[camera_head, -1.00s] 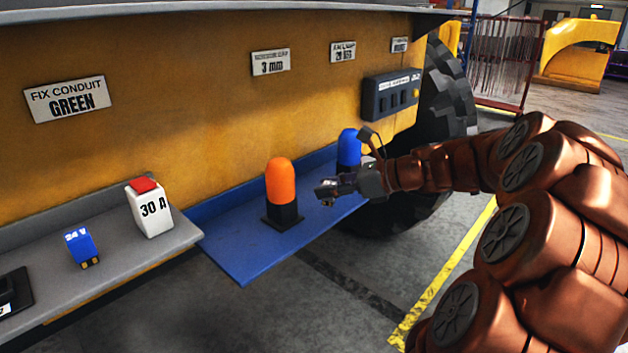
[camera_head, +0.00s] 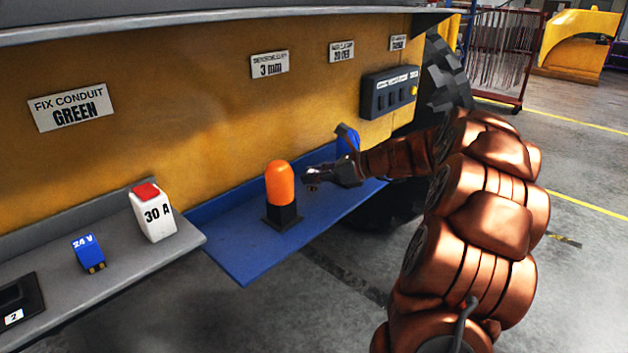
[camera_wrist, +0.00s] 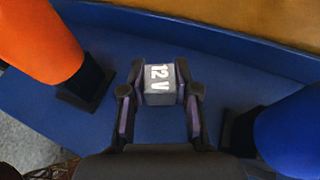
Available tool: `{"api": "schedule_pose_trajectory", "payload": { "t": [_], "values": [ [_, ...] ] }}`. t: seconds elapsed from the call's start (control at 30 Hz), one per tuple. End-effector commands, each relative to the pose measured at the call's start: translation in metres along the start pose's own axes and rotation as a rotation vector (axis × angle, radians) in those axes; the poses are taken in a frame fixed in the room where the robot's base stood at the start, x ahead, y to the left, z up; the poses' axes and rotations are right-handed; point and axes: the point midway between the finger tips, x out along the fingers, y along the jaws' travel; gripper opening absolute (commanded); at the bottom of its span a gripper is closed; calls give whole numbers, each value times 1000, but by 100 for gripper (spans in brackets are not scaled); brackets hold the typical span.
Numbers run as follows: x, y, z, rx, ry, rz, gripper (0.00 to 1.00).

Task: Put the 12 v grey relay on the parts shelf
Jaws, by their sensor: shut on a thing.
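The 12 V grey relay (camera_wrist: 158,84) is a small grey block with white "12 V" lettering, seen in the wrist view. My gripper (camera_wrist: 160,92) is shut on it, one finger on each side. In the head view my gripper (camera_head: 314,178) is over the blue shelf (camera_head: 237,256), between the orange beacon and the blue beacon. The relay is too small to make out clearly in the head view. I cannot tell whether it touches the blue shelf. No label on the blue shelf shows that it is the parts shelf.
An orange beacon (camera_head: 280,186) stands left of my gripper and a blue beacon (camera_head: 348,141) stands right, partly hidden. The blue shelf's front left is clear.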

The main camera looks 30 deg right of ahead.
Motion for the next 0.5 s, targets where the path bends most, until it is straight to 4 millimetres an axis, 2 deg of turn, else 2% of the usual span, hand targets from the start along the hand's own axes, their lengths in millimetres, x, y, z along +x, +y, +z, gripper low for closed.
{"api": "schedule_pose_trajectory", "payload": {
  "t": [0.2, 0.5],
  "values": [
    [8, 0, -18, 3, 0, 0, 0],
    [8, 0, -20, 0, -1, 0, 0]
  ]
}}
